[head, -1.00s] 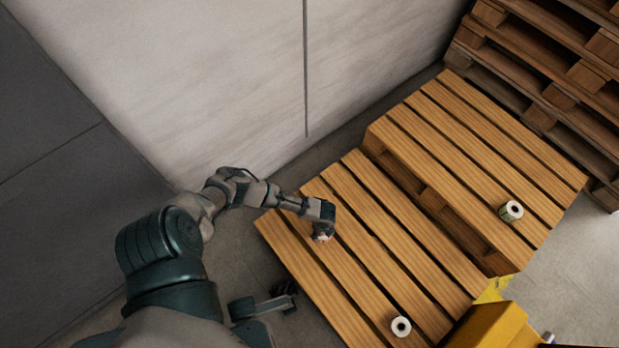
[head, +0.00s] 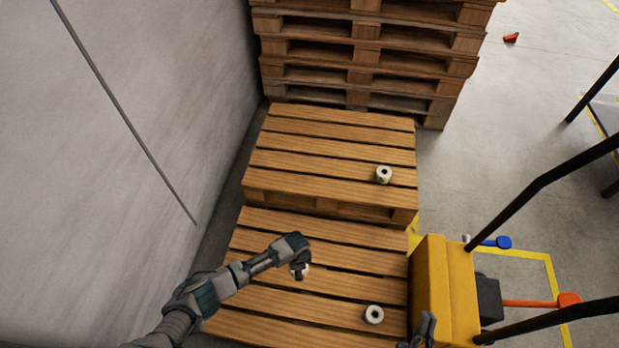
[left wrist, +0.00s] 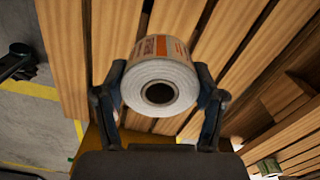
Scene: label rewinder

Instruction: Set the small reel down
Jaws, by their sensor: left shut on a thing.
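My left gripper (head: 300,268) is shut on a small reel, which sits between its two fingers in the left wrist view (left wrist: 160,76). This held reel (left wrist: 150,74) is white with an orange-printed label and a dark round core. It is over the slats of the near wooden pallet (head: 250,300); I cannot tell whether it touches them. A second white reel (head: 374,315) stands on the near pallet's right part. A third reel (head: 384,175) stands on the higher pallet (head: 320,157) behind. My right gripper (head: 424,328) shows at the bottom edge, partly cut off; its opening is unclear.
A tall pallet stack (head: 360,50) stands at the back. A pale wall (head: 150,120) runs along the left. A yellow body (head: 444,290) with black bars stands close to the right. The near pallet's slats between the held reel and second reel are clear.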

